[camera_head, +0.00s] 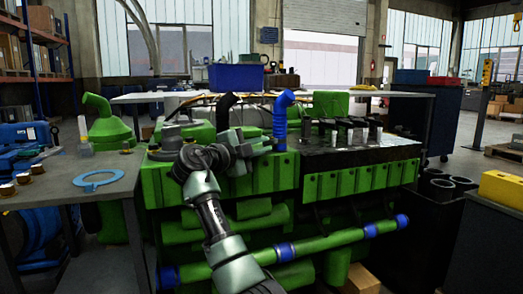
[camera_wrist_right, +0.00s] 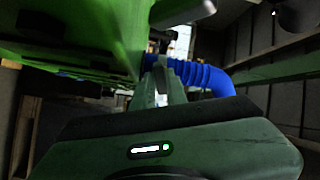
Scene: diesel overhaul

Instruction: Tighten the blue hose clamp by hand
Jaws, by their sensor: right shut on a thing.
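A green engine (camera_head: 250,180) stands in the middle of the head view. A blue ribbed hose (camera_head: 281,112) rises from its top and bends at the upper end; the hose also shows in the right wrist view (camera_wrist_right: 205,77). My right gripper (camera_head: 268,143) reaches to the foot of this hose. It is shut on the blue hose clamp (camera_wrist_right: 149,63), of which only a small blue patch shows behind the fingers in the right wrist view. The clamp's screw is hidden. My left gripper is not in view.
A black hose (camera_head: 224,108) stands left of the blue one. A blue bin (camera_head: 236,77) is behind. A yellow box (camera_head: 503,188) is at far right.

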